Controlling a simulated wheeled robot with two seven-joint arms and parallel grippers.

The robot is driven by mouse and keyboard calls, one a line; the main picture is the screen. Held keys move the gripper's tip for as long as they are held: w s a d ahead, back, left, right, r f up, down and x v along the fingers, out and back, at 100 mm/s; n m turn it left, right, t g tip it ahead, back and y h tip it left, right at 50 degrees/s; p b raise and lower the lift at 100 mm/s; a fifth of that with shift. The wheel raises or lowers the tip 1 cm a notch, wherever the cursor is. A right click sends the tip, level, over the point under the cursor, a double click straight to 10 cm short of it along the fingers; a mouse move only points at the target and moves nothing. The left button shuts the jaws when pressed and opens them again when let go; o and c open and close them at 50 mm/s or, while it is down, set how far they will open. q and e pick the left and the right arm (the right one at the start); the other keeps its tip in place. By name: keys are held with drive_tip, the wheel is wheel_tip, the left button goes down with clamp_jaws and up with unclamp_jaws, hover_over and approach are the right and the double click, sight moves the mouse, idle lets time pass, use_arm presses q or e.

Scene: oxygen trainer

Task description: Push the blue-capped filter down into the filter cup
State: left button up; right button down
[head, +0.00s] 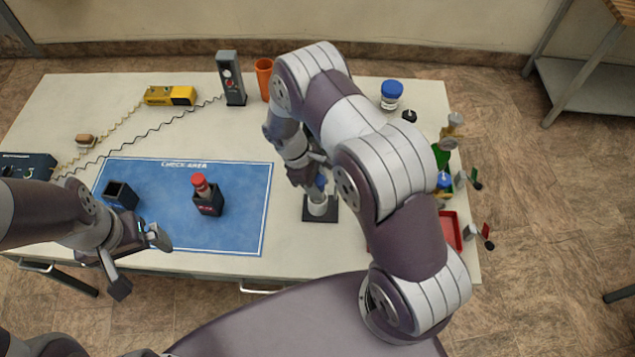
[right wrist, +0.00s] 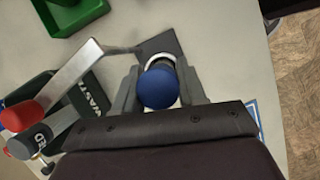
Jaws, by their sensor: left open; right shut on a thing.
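The blue-capped filter shows in the right wrist view as a round blue cap (right wrist: 158,88) between the fingers of my right gripper (right wrist: 160,95). My right gripper is shut on it. In the head view, my right gripper (head: 318,178) points down over the white filter cup (head: 318,207), which stands on a dark square base (head: 320,214). The filter is at the cup's mouth; how deep it sits is hidden by the gripper. The cup's pale rim (right wrist: 158,59) shows behind the cap in the wrist view. My left gripper (head: 138,262) is open and empty at the front left of the table.
A blue mat (head: 240,225) holds a black box with a red-capped bottle (head: 207,200) and an empty black box (head: 121,196). A blue-lidded jar (head: 391,95) stands at the back. A red tray (head: 450,230) and valve-like parts crowd the right edge.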

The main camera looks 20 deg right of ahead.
drive_tip(key=c, duration=0.6)
unclamp_jaws()
drive_tip(key=shift+o, duration=0.2)
drive_tip(key=p+v, duration=0.2)
drive_tip(key=v, duration=1)
drive_tip(key=shift+a+r, duration=0.15)
drive_tip(key=shift+r, duration=0.15)
